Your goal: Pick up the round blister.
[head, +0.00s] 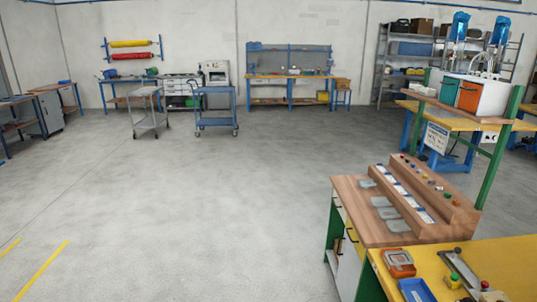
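Several flat, pale grey pieces that look like blisters lie in a row on the wooden bench top (350,208), at the right of the head view. The farthest piece (367,183) is the smallest. The nearest piece (397,226) lies close to the front of the wooden top. They are too small for me to tell which one is round. Neither of my grippers is in view.
A wooden stepped rack (440,205) with small coloured parts stands behind the grey pieces. A yellow table (465,262) at the lower right holds an orange box (398,263) and a blue tray (415,291). Grey floor (190,210) is clear at left and centre.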

